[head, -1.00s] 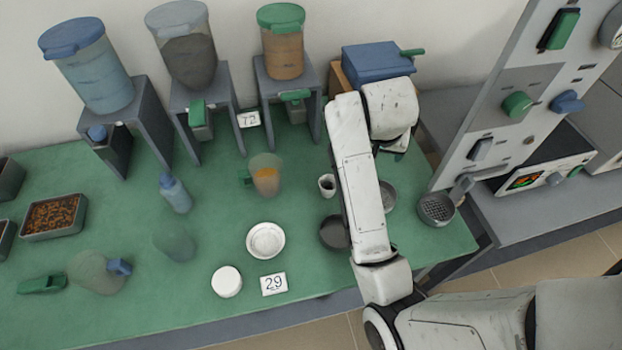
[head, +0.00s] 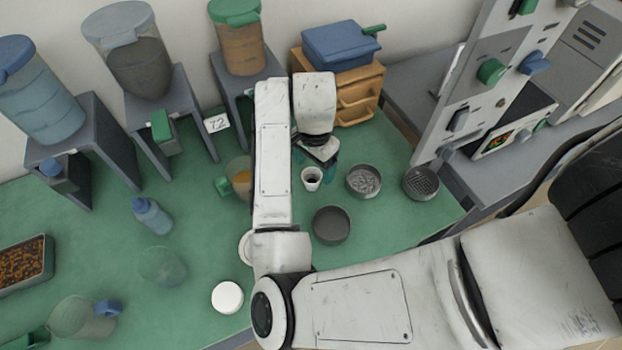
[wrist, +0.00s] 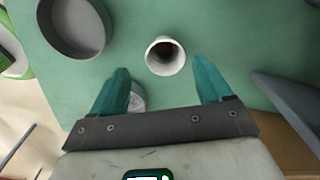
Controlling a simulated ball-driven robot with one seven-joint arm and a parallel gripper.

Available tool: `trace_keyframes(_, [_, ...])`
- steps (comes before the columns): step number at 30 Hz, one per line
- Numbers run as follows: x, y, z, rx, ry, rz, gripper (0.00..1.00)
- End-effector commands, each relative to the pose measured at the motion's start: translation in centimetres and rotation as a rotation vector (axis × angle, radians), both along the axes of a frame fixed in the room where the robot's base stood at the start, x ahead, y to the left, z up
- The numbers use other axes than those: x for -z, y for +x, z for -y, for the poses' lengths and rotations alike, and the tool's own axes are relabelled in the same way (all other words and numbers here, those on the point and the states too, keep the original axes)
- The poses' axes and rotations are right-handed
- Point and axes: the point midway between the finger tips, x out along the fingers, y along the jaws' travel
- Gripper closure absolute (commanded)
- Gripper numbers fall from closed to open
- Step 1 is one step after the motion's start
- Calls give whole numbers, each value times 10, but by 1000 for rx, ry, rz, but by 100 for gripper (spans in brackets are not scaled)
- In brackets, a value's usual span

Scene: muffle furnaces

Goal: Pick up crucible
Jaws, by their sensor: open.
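The crucible (head: 311,175) is a small white cup with a dark inside, standing upright on the green table in the head view. In the wrist view the crucible (wrist: 165,57) lies just ahead of the gap between my fingertips, roughly centred. My gripper (head: 314,168) is above and close behind the crucible, pointing down. Its teal fingers are open in the wrist view (wrist: 162,68), with nothing between them. I cannot tell the exact height gap to the crucible.
A dark round dish (head: 331,225) stands close in front of the crucible. A dish of silvery bits (head: 363,181) and a perforated bowl (head: 421,183) are to its right. An orange drawer box (head: 358,92) stands behind. A beaker with orange contents (head: 240,180) is left, partly hidden by my arm.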

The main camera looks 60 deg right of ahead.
Motion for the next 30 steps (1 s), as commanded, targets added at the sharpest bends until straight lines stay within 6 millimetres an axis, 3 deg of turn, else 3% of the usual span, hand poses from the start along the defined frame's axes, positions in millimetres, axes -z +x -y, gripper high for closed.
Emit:
trace_keyframes(13, [49,7,1,-2,0,-1,22])
trace_keyframes(22, [54,8,1,-1,0,1,22])
trace_keyframes(30, [53,8,1,-2,0,1,47])
